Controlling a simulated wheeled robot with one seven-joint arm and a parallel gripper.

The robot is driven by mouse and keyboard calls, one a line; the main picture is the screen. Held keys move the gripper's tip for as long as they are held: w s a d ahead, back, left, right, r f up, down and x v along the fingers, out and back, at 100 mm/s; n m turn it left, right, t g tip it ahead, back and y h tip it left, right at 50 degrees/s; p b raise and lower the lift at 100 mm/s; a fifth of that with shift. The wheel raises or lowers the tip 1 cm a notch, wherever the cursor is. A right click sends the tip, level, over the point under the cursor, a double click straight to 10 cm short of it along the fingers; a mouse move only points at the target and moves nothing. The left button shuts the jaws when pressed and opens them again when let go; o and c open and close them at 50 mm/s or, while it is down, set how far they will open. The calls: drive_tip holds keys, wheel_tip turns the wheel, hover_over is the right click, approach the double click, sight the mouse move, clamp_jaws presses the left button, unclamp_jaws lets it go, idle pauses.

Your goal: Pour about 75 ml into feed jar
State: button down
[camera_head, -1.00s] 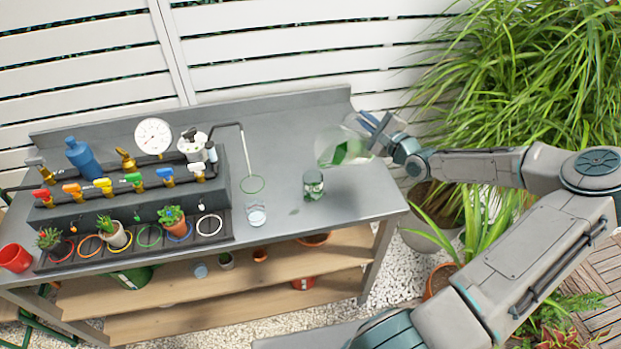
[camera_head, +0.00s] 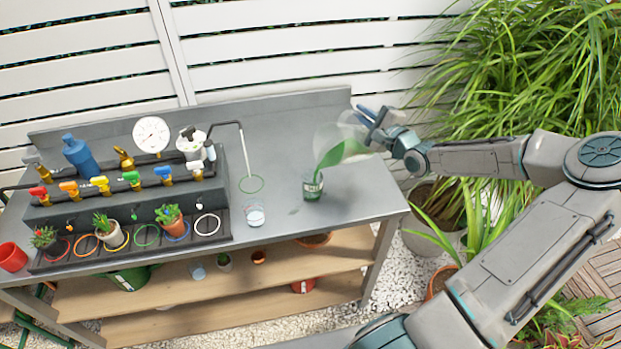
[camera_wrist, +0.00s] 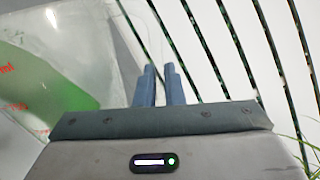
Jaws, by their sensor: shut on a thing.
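My gripper (camera_head: 368,118) is shut on a clear jug (camera_head: 328,138) at the right end of the bench. The jug is tilted steeply to the left and holds green liquid. A green stream runs from its lip down into a small clear jar (camera_head: 312,188), which stands upright below. The jar holds green liquid; its level and markings are too small to read. In the wrist view, the jug (camera_wrist: 60,70) fills the left side, with red print on its wall. The gripper's blue fingers (camera_wrist: 160,88) are close together there; the grip itself is hard to see.
A clear cup (camera_head: 254,216) stands left of the jar, near the bench's front edge. A valve manifold (camera_head: 120,183) and potted plants fill the left. The bench (camera_head: 350,200) is bare around the jar.

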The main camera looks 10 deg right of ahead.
drive_tip(key=shift+a+r+b, duration=0.15)
drive_tip(key=shift+r+b, duration=0.2)
drive_tip(key=shift+b, duration=0.1)
drive_tip(key=shift+s+a+r+n+b, duration=0.3)
drive_tip(key=shift+a+r+n+b, duration=0.1)
drive_tip(key=shift+a+n, duration=0.1)
idle(0.4)
